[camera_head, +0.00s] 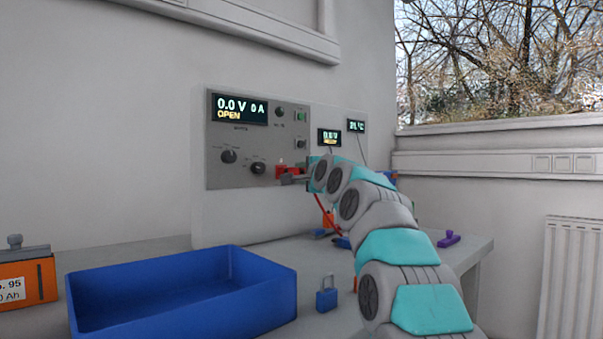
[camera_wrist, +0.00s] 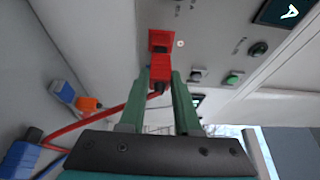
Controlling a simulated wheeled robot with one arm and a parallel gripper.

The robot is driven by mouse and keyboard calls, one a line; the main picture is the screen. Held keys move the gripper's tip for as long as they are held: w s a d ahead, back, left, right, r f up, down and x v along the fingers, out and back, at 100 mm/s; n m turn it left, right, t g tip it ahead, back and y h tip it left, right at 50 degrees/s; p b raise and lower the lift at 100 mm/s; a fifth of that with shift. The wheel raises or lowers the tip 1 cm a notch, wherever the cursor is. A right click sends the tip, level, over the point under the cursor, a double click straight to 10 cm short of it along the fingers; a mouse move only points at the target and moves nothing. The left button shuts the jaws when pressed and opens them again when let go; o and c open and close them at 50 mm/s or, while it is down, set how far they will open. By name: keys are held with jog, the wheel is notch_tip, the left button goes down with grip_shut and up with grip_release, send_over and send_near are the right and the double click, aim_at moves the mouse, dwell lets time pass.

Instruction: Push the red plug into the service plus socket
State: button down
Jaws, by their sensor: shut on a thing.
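My gripper (camera_head: 293,179) is at the lower right of the grey cycler panel (camera_head: 222,128). In the wrist view my gripper (camera_wrist: 161,78) has its two green fingers shut on the red plug (camera_wrist: 160,70). The plug points at a red socket block (camera_wrist: 161,41) on the panel. Plug and block look very close or touching; I cannot tell how deep the plug sits. A red cable (camera_wrist: 110,117) runs from the plug to the lower left. In the head view the red parts (camera_head: 287,170) at the panel are partly hidden by my gripper.
The panel display (camera_head: 240,108) reads 0.0 V, 0 A, OPEN. A blue tray (camera_head: 255,306) and a blue padlock (camera_head: 326,298) are on the bench. An orange battery (camera_head: 22,283) stands at the left. A purple object (camera_head: 449,239) lies at the right. Blue (camera_wrist: 62,91) and orange (camera_wrist: 88,104) connectors are left of my gripper.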

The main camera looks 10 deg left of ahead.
jog(key=shift+w+a+p, duration=0.45)
jog(key=shift+a+p, duration=0.15)
jog(key=shift+p, duration=0.15)
dwell(0.6)
jog(key=c, duration=0.5)
grip_release()
jog(key=shift+b+v, duration=0.65)
jog(key=shift+v, duration=2.7)
jog(key=shift+s+d+f, duration=0.15)
jog(key=shift+s+d, duration=0.1)
jog(key=shift+s, duration=0.2)
